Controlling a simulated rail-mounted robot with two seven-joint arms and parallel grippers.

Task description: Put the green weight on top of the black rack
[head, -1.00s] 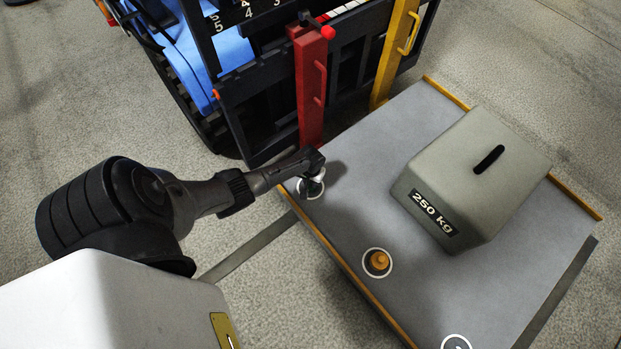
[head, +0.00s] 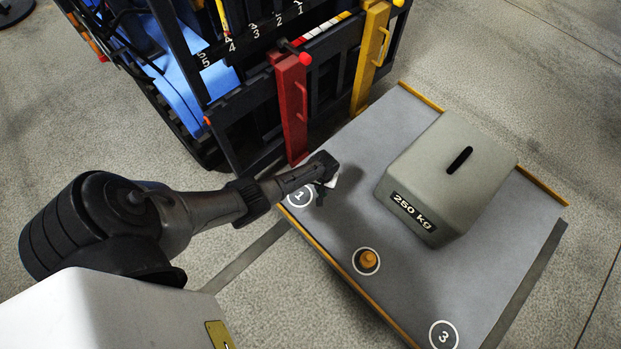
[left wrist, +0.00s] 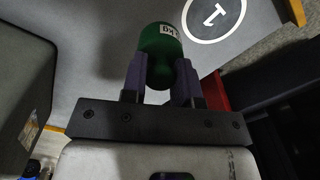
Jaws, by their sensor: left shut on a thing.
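In the left wrist view, a dark green weight (left wrist: 161,42) with a small white kg label sits between the two fingers of my left gripper (left wrist: 161,82), which is shut on it. In the head view my left gripper (head: 325,185) is over the grey platform near the circle marked 1 (head: 300,194); the green weight is hidden there by the gripper and arm. The circle marked 1 also shows beside the weight in the left wrist view (left wrist: 215,16). I cannot make out a black rack with certainty; a black frame (head: 235,105) with numbered positions stands at the top. My right gripper is not in view.
A grey 250 kg block (head: 450,170) stands on the grey platform (head: 400,275). An orange weight (head: 368,260) stands in a circle near the front edge. A red post (head: 292,105) and a yellow post (head: 370,60) stand behind the platform. The circle marked 3 (head: 443,335) is empty.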

